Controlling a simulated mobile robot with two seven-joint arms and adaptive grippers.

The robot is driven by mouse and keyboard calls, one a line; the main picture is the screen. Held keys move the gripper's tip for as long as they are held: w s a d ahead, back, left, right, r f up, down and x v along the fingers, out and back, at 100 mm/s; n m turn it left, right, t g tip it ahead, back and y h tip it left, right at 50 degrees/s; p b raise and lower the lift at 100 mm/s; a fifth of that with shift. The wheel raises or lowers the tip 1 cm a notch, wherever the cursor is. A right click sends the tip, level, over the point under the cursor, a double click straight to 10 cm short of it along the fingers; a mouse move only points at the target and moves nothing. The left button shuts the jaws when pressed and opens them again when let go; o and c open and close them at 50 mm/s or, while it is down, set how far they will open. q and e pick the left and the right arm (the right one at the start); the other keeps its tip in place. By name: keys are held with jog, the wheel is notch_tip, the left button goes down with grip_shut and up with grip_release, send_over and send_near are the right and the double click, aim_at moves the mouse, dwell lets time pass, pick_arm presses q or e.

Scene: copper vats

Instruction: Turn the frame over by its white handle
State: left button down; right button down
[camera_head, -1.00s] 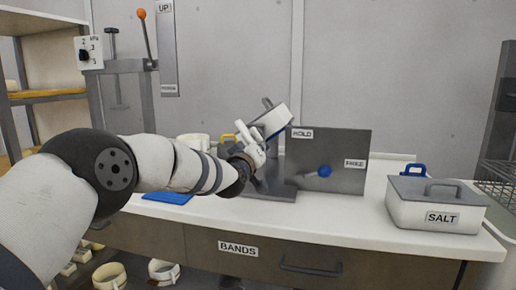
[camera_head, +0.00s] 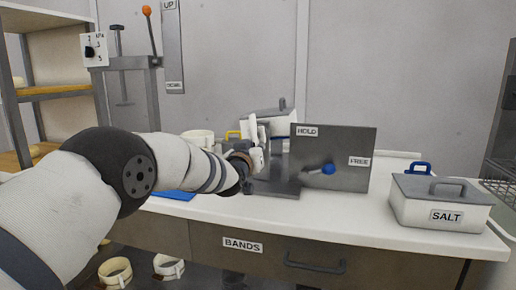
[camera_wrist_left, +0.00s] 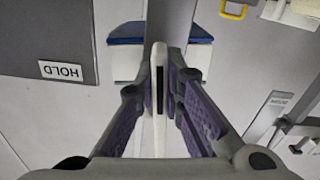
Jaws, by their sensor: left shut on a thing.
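There my left gripper (camera_wrist_left: 160,90) is shut on the narrow white handle (camera_wrist_left: 158,62). The gripper hides part of the frame and stand. My right gripper is not in view.
The grey panel (camera_head: 340,150) with a blue-knobbed lever (camera_head: 328,169) stands close to the right of my gripper. A salt box (camera_head: 438,204) is on the right of the counter (camera_head: 340,215). A press with an orange-knobbed lever (camera_head: 150,35) stands at left. Counter space before the panel is clear.

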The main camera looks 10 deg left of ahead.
pick_arm(q)
jog(key=shift+a+m, duration=0.15)
jog(key=shift+m, duration=0.35)
jog(key=shift+a+m, duration=0.1)
jog(key=shift+m, duration=0.3)
jog(key=c, duration=1.7)
grip_release()
jog(key=s, duration=1.2)
jog(key=shift+a, duration=0.25)
